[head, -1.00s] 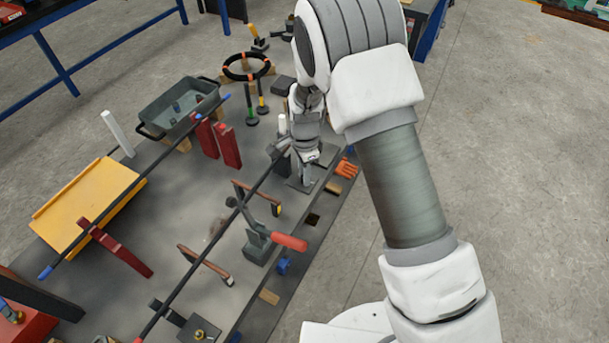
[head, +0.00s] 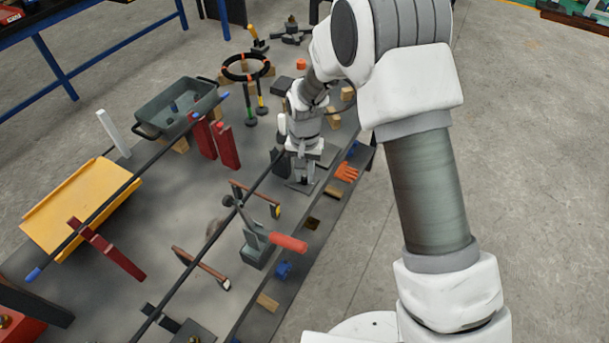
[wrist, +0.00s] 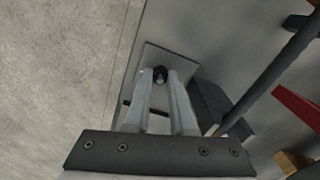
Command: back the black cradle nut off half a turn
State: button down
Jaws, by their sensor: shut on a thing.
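The black cradle nut (wrist: 160,75) is small and dark and sits over a grey square plate (wrist: 181,58) in the wrist view. My gripper (wrist: 161,79) has its two grey fingers on either side of the nut and is shut on it. In the head view my gripper (head: 303,152) points down over the same plate near the table's right edge.
A long dark bar (head: 205,250) runs diagonally past the plate on its left; it also shows in the wrist view (wrist: 270,75). A red-handled clamp (head: 288,242) stands nearer. An orange piece (head: 346,172) lies to the right. Bare floor is beyond the table edge.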

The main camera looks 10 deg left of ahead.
aim_at(305, 178)
jog(key=n, duration=0.3)
jog(key=shift+n+b, duration=0.3)
jog(key=shift+n, duration=0.1)
jog(key=n, duration=0.3)
jog(key=shift+n, duration=0.3)
jog(key=n, duration=0.3)
jog(key=shift+n, duration=2)
jog(key=c, duration=0.8)
grip_release()
jog(key=shift+o, duration=0.2)
notch_tip(305, 178, up, 18)
jog(key=p, duration=0.2)
jog(key=shift+f, duration=0.25)
